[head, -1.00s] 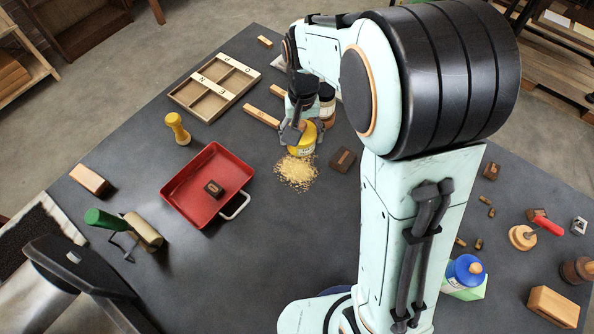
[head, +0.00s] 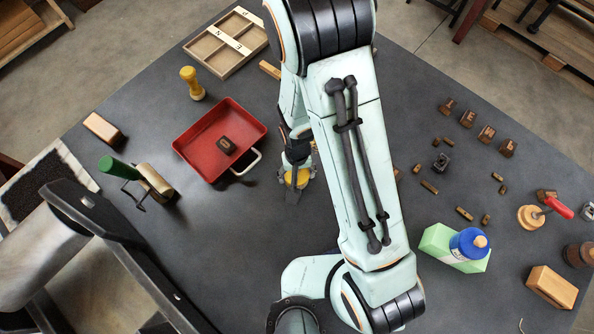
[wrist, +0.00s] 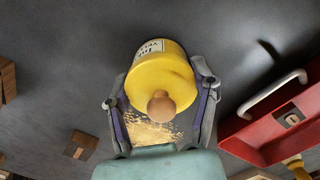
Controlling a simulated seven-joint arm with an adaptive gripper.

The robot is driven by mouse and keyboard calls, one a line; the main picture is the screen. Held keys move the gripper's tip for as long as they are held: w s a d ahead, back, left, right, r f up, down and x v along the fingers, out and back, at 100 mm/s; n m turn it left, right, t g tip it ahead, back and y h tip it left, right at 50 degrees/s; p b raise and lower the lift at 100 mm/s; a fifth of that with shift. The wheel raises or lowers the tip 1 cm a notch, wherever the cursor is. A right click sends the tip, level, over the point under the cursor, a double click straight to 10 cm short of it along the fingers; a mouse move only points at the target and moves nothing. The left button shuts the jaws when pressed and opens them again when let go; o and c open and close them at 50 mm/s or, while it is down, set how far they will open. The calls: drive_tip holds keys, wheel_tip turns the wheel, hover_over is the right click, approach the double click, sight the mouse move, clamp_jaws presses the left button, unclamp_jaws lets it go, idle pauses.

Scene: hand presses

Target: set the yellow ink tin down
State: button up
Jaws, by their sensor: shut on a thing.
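The yellow ink tin (wrist: 158,78) has a white label and a round wooden knob. It fills the middle of the wrist view. My gripper (wrist: 160,88) is shut on it, with one finger on each side. In the head view a small part of the tin (head: 301,178) shows at my gripper (head: 296,174), just right of the red tray; my arm hides the rest. I cannot tell whether the tin's underside touches the table.
A red tray (head: 184,149) with a dark block (head: 226,144) lies close by, its pale handle toward the tin. Yellow crumbs (wrist: 148,132) show on the table in the wrist view. A yellow wooden tool (head: 192,83) stands behind the tray. The table front of the tray is clear.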

sight(301, 175)
drive_tip(key=o, duration=1.2)
drive_tip(key=shift+f, duration=0.1)
drive_tip(key=shift+y, duration=0.3)
drive_tip(key=s+d+r, duration=0.1)
drive_tip(key=r, duration=0.5)
drive_tip(key=s+d+r, duration=0.1)
drive_tip(key=s+r, duration=0.1)
drive_tip(key=r, duration=0.4)
drive_tip(key=s+d+r, duration=0.1)
drive_tip(key=r, duration=0.6)
drive_tip(key=shift+s+d, duration=0.25)
drive_tip(key=shift+d, duration=0.1)
drive_tip(key=s+d+r, duration=0.2)
drive_tip(key=s+r, duration=0.2)
drive_tip(key=s, duration=0.3)
drive_tip(key=shift+s+d, duration=0.35)
drive_tip(key=shift+d, duration=0.05)
